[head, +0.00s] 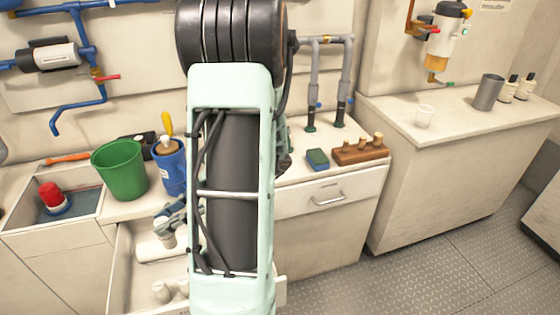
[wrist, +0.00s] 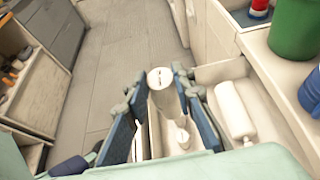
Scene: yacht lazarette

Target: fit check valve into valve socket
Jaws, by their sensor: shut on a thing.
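My gripper (wrist: 160,84) is shut on a pale, upright cylinder (wrist: 163,98) with dark marks on its round end. In the head view my gripper (head: 172,218) is partly behind my arm, and the held cylinder (head: 166,239) is over the open drawer (head: 118,262). I cannot tell for sure that the held cylinder is the check valve. No valve socket can be clearly made out. Two grey pipes (head: 313,85) with dark green lower ends stand on the counter, right of my arm.
The drawer holds a white roll (wrist: 234,108) and small pale pieces (head: 161,292). A green bucket (head: 120,170), blue container (head: 168,170), sink with a red-topped object (head: 50,195), sponge (head: 317,159) and wooden block with pegs (head: 360,152) are nearby. Floor at right is clear.

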